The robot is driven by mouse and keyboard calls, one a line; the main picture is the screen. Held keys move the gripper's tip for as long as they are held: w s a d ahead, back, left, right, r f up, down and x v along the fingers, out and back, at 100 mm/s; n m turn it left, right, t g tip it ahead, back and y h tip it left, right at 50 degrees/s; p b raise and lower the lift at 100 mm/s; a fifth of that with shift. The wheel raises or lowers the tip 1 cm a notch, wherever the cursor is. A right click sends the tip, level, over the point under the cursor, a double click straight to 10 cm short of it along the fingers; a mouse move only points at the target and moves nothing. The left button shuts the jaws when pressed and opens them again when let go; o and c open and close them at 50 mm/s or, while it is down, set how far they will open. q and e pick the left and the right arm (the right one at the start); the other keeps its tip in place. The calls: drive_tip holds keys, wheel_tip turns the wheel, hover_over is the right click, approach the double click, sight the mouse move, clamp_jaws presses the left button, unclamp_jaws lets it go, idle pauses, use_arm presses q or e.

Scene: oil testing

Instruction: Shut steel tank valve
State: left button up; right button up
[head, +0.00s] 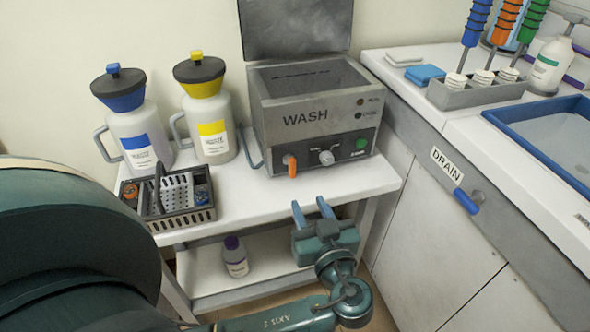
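The steel tank (313,128), marked WASH, stands on the white cart with its lid raised at the back. Its valve has an orange handle (291,167) at the lower left of the front face, hanging downward. My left gripper (312,208) is in front of the cart's near edge, below and a little right of the orange handle. Its two blue fingers point up and are apart, with nothing between them. It does not touch the valve. My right gripper is not in view.
A grey knob (326,157) and green button (362,144) sit right of the valve. Jugs with blue (138,135) and yellow (211,128) labels and a metal basket (178,195) stand left. A blue drain handle (466,201) juts from the right counter. A small bottle (235,258) stands on the lower shelf.

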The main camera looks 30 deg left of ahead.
sight(293, 166)
use_arm(q)
drive_tip(key=shift+n, duration=0.3)
drive_tip(key=x, duration=0.4)
drive_tip(key=r+x, duration=0.1)
drive_tip(key=x, duration=0.8)
drive_tip(key=shift+w+r+p, duration=0.1)
drive_tip(key=shift+r+p, duration=0.1)
drive_tip(key=shift+p, duration=0.15)
clamp_jaws()
